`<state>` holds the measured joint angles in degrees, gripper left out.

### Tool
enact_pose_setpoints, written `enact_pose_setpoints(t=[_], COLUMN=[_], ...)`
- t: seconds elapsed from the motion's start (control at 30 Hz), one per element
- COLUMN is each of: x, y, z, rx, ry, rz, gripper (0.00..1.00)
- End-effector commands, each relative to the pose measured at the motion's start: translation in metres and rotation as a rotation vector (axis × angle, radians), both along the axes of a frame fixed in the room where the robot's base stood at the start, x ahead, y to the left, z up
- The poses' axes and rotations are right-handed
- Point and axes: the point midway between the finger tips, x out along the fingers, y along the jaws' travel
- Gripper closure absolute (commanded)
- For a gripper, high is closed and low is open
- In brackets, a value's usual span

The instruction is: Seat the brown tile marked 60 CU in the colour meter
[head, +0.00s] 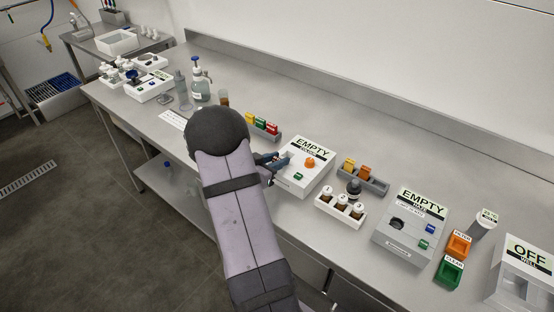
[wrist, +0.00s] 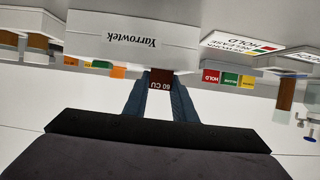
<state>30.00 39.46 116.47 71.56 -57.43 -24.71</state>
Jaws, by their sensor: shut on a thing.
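The brown tile marked 60 CU (wrist: 160,81) is held between the two blue fingers of my gripper (wrist: 159,98). It appears upside down in the wrist view, right by the pale Yarrowtek housing (wrist: 130,42). In the head view my gripper (head: 272,161) is at the left side of a white meter (head: 292,184) with an EMPTY display and an orange knob, which I take for the colour meter. The tile is hidden there by my arm and fingers. I cannot tell whether the tile touches the meter or its slot.
A grey rack with orange tiles (head: 367,183) and a white vial tray (head: 340,215) stand right of the meter. Another EMPTY instrument (head: 407,250) is further right. A rack of red, green and yellow blocks (head: 262,125) stands behind my gripper. Bare bench lies along the back.

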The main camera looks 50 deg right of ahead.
Motion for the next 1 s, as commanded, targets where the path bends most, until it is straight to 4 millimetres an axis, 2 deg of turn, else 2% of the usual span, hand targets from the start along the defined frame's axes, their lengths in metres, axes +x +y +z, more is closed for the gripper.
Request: enact_pose_setpoints(t=[0.07, 0.1, 0.17, 0.6, 0.77, 1.0], x=[0.000, 0.000, 0.000, -0.003, -0.003, 0.000], y=[0.000, 0.000, 0.000, 0.001, 0.001, 0.030], z=[-0.003, -0.003, -0.003, -0.006, 0.002, 0.013], rx=[0.000, 0.001, 0.002, 0.007, 0.008, 0.003], ry=[0.000, 0.000, 0.000, 0.004, 0.004, 0.001], rz=[0.000, 0.000, -0.001, -0.006, -0.006, 0.003], gripper=[0.97, 0.71, 0.57, 0.57, 0.57, 0.57])
